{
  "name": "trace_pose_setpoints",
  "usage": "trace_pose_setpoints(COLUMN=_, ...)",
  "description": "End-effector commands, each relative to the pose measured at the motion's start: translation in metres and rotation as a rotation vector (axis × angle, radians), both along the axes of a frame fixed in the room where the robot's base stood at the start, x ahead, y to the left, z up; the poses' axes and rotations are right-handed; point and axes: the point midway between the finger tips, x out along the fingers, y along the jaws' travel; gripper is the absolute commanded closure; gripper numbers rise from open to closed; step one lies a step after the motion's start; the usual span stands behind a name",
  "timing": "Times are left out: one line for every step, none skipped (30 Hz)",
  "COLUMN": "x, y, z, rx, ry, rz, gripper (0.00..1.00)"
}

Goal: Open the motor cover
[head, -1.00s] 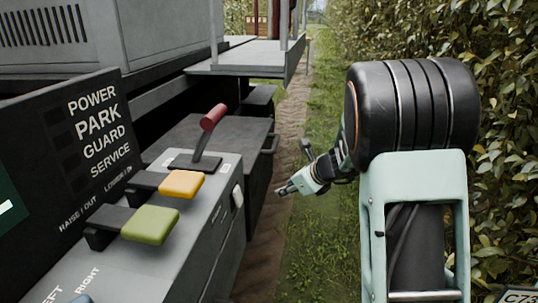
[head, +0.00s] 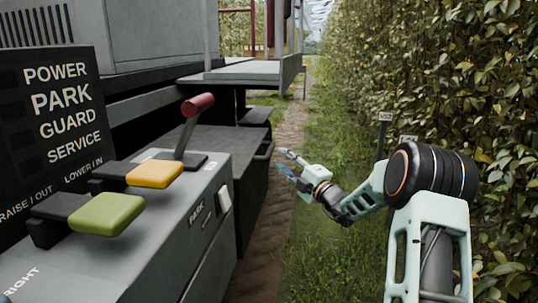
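A dark grey box (head: 222,152) stands beyond the control console in the head view. It has a bar handle (head: 265,151) on its right side. No label shows on the box, so I cannot tell for sure that it is the motor cover; its lid looks shut. My gripper (head: 282,163) is just right of the handle in the picture, pointing left toward it. Its two fingers are spread, with nothing seen between them. I cannot tell whether the fingertips touch the handle.
The console at the left carries a red-knobbed lever (head: 198,105), a yellow paddle (head: 155,173) and a green paddle (head: 107,214). A platform (head: 245,76) juts out behind the box. A leafy hedge (head: 450,75) borders the right; a grass strip (head: 325,125) lies between.

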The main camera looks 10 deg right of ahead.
Motion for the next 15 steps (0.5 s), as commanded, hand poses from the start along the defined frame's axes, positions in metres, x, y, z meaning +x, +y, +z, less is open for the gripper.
trace_pose_setpoints(x=0.009, y=0.006, z=-0.002, rx=-0.003, ry=-0.002, rz=0.003, gripper=0.68)
trace_pose_setpoints(x=0.014, y=0.009, z=-0.001, rx=-0.003, ry=-0.002, rz=0.003, gripper=0.68)
trace_pose_setpoints(x=0.021, y=0.012, z=0.001, rx=-0.003, ry=-0.002, rz=0.003, gripper=0.68)
trace_pose_setpoints(x=0.026, y=0.015, z=0.002, rx=-0.002, ry=-0.003, rz=0.003, gripper=0.68)
trace_pose_setpoints(x=0.030, y=0.016, z=0.002, rx=-0.004, ry=-0.001, rz=0.003, gripper=0.68)
trace_pose_setpoints(x=0.036, y=0.019, z=0.002, rx=-0.004, ry=-0.001, rz=0.003, gripper=0.68)
trace_pose_setpoints(x=0.040, y=0.022, z=0.003, rx=-0.003, ry=-0.001, rz=0.003, gripper=0.68)
trace_pose_setpoints(x=0.045, y=0.023, z=0.004, rx=-0.004, ry=-0.001, rz=0.002, gripper=0.68)
trace_pose_setpoints(x=0.049, y=0.026, z=0.005, rx=-0.004, ry=-0.001, rz=0.002, gripper=0.68)
trace_pose_setpoints(x=0.053, y=0.027, z=0.006, rx=-0.004, ry=-0.001, rz=0.002, gripper=0.68)
trace_pose_setpoints(x=0.056, y=0.029, z=0.006, rx=-0.005, ry=0.000, rz=0.002, gripper=0.68)
trace_pose_setpoints(x=0.059, y=0.030, z=0.007, rx=-0.004, ry=0.000, rz=0.001, gripper=0.68)
trace_pose_setpoints(x=0.061, y=0.031, z=0.007, rx=-0.004, ry=0.001, rz=0.001, gripper=0.68)
trace_pose_setpoints(x=0.063, y=0.032, z=0.008, rx=-0.005, ry=0.000, rz=0.001, gripper=0.68)
trace_pose_setpoints(x=0.065, y=0.033, z=0.008, rx=-0.005, ry=0.000, rz=0.002, gripper=0.68)
